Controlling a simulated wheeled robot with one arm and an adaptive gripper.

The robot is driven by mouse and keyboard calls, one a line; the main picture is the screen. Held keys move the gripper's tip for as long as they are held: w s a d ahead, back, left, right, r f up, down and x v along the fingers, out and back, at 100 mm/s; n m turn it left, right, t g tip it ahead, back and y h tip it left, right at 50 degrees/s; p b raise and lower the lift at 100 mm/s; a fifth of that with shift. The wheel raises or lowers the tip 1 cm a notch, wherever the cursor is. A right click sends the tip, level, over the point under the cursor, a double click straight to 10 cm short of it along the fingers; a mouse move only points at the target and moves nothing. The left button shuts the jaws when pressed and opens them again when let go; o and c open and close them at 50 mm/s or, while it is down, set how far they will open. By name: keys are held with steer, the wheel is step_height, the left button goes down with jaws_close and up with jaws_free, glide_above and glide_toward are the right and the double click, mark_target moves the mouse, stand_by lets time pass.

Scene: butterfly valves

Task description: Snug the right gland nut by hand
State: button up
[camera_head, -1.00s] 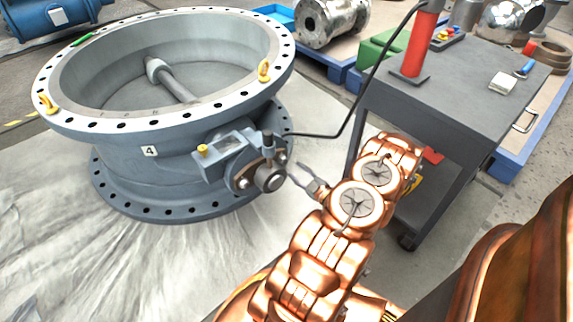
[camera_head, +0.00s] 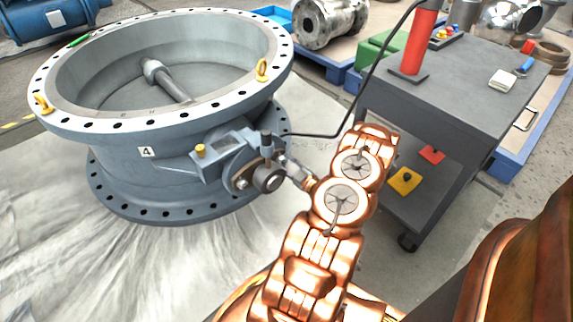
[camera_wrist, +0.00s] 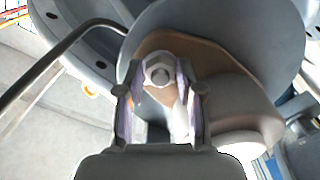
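The large grey valve body (camera_head: 150,165) lies flat on a pale sheet, its shaft end (camera_head: 268,178) facing me. A gland nut (camera_head: 242,183) shows at the left of the shaft end. The right gland nut is mostly hidden by my fingers in the head view. In the wrist view a light hex nut (camera_wrist: 159,72) on a brownish flange (camera_wrist: 205,60) lies between my fingertips. My gripper (camera_head: 288,163) is at the right side of the shaft end. In the wrist view its fingers (camera_wrist: 160,82) stand apart on either side of the nut, and I see no clear grip.
A black hose (camera_head: 345,115) runs from the valve to a red cylinder (camera_head: 418,42) on a grey cart (camera_head: 475,75), right of my arm. Yellow lifting eyes (camera_head: 262,70) stand on the valve's rim. The sheet (camera_head: 50,230) at lower left is clear.

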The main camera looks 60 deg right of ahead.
jaws_close()
steer(key=shift+r+m+p, duration=0.15)
steer(key=shift+m+p, duration=0.35)
steer(key=shift+p, duration=0.15)
steer(key=shift+m, duration=0.3)
steer(key=shift+o, duration=1)
jaws_free()
steer(key=v, duration=1.2)
